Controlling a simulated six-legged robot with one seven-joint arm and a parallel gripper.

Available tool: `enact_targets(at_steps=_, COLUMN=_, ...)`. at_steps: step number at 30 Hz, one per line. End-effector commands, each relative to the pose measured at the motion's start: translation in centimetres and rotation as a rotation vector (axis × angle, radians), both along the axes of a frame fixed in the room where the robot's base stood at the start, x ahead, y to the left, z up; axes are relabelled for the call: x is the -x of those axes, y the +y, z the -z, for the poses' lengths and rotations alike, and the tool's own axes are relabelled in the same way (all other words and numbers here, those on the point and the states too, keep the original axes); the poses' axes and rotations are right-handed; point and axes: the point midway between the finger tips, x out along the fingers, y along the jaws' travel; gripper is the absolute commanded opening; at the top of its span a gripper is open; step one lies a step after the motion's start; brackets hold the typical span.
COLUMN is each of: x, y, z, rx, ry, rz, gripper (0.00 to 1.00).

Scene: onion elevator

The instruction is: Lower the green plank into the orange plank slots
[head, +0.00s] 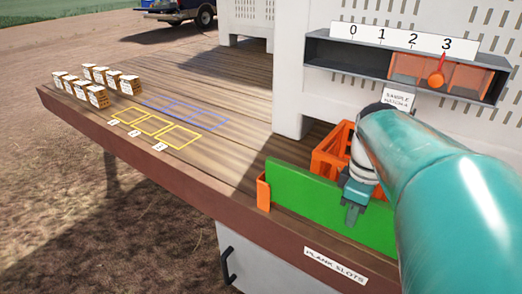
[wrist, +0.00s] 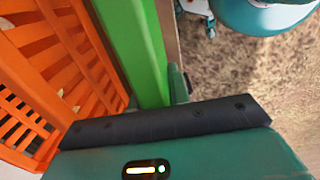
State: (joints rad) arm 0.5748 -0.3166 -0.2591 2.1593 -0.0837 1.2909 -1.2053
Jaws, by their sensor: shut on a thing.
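The green plank (head: 305,200) stands upright on its long edge along the table's front edge, above the PLANK SLOTS label. My gripper (head: 354,202) is shut on its upper edge, with one finger showing on the front face. An orange plank slot (head: 263,192) stands at the plank's left end, touching or very close to it. I cannot tell how deep the plank sits in it. The plank's right end and any slot there are hidden by my arm. In the wrist view the green plank (wrist: 142,45) runs up from between my fingers (wrist: 157,93).
An orange crate (head: 331,150) stands close behind the plank, and in the wrist view the crate (wrist: 60,50) is just left of it. Several small boxes (head: 97,96) stand far left.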

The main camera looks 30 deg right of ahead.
Motion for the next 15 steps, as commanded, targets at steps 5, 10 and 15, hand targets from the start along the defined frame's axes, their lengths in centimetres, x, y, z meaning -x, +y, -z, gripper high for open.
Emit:
enact_targets(at_steps=5, x=0.0, y=0.0, z=0.7, rx=0.001, ry=0.000, rz=0.000, gripper=0.00)
enact_targets(at_steps=10, x=0.0, y=0.0, z=1.5, rx=0.001, ry=-0.001, rz=0.000, gripper=0.00)
enact_targets(at_steps=15, x=0.0, y=0.0, z=2.2, rx=0.001, ry=-0.001, rz=0.000, gripper=0.00)
